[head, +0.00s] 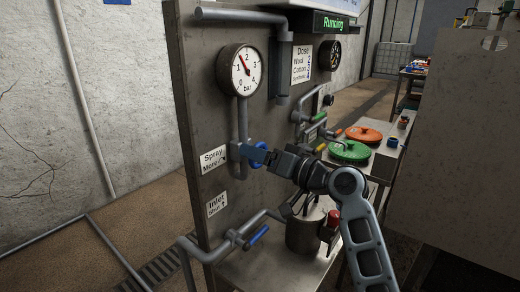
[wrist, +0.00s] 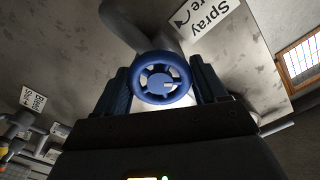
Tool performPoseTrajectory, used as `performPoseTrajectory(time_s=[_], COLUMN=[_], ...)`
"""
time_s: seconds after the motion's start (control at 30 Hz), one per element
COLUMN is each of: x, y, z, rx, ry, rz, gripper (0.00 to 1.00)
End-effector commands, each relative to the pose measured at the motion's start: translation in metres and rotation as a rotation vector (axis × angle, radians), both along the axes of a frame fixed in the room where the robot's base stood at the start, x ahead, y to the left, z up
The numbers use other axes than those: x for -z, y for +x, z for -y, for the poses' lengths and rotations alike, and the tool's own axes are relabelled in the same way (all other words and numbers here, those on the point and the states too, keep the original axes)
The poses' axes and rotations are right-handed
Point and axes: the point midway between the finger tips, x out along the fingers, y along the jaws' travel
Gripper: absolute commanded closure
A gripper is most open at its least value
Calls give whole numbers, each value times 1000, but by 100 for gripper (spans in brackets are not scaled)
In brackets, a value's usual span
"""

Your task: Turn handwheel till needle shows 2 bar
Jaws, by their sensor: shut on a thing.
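The blue handwheel (head: 257,153) sits on a pipe on the grey machine panel. In the wrist view the handwheel (wrist: 160,92) is a spoked ring, seen face on, between my two fingers. My gripper (head: 268,155) is shut on its rim from the right; the fingers also flank it in the wrist view (wrist: 162,84). The round pressure gauge (head: 243,71), marked 0 to 4 bar, is above the handwheel. Its red needle (head: 242,61) points up and slightly left, apparently between 1 and 2, nearer 2.
The Spray label (head: 213,159) with a turn arrow is beside the handwheel. Below are an Inlet label (head: 216,204) and a blue-handled valve (head: 257,236). A metal pot (head: 306,232) stands under my arm. Green (head: 349,151) and orange (head: 365,134) lids lie to the right.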

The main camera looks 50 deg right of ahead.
Motion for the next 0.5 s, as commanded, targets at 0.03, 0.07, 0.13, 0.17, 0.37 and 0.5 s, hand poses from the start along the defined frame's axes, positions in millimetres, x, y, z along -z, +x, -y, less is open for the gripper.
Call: performPoseTrajectory(time_s=[0.03,0.07,0.13,0.17,0.37,0.5], x=[-4,-4,-4,-4,-4,-3], y=[0,0,0,0,0,0], z=[0,0,0,0,1,1], rx=[1,1,0,1,2,3], ry=[43,71,138,168,350,464], rz=[-2,-3,-5,-5,-12,-16], gripper=[59,59,59,59,59,59])
